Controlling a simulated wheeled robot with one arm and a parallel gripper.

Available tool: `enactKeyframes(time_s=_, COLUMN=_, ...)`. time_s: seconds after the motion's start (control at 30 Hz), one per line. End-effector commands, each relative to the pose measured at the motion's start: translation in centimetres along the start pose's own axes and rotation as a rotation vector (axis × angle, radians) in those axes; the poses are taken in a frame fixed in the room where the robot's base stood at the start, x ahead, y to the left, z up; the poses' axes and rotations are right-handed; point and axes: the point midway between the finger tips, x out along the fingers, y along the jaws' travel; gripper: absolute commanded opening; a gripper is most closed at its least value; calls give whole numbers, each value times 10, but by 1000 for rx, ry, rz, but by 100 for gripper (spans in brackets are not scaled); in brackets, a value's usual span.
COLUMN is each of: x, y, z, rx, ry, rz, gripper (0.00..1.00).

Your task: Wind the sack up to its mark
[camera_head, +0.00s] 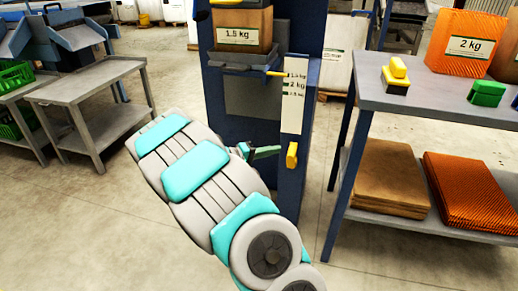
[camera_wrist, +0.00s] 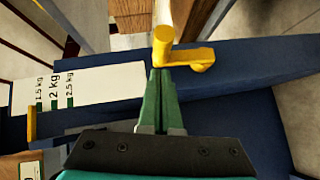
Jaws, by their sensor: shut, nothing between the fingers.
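The brown sack (camera_head: 237,18) labelled 1.5 kg stands upright on a small platform (camera_head: 245,60) on the blue machine. A white scale plate (camera_head: 293,95) beside it carries marks for 1.5, 2 and 2.5 kg. The yellow pointer (camera_head: 277,74) is at the plate's upper end, near the 1.5 kg mark; it also shows in the wrist view (camera_wrist: 32,125). The yellow crank (camera_head: 291,155) is below the plate. My gripper (camera_head: 278,150) is shut and empty, its green fingertips pointing at the crank (camera_wrist: 185,55). I cannot tell whether they touch it.
A grey table (camera_head: 430,102) at right holds an orange 2 kg sack (camera_head: 465,45), a yellow-handled block (camera_head: 396,75) and a green block (camera_head: 487,93). Folded sacks lie on its lower shelf. Grey trolleys (camera_head: 85,92) stand at left. Open floor lies between.

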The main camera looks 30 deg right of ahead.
Motion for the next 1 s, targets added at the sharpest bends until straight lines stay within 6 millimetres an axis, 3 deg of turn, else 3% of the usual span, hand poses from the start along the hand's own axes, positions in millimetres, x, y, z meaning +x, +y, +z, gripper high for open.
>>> enactKeyframes(time_s=0.2, x=12, y=1, z=12, rx=0, ry=-1, rz=1, gripper=0)
enactKeyframes(time_s=1.0, x=22, y=0, z=23, rx=36, ry=-2, rz=-32, gripper=0)
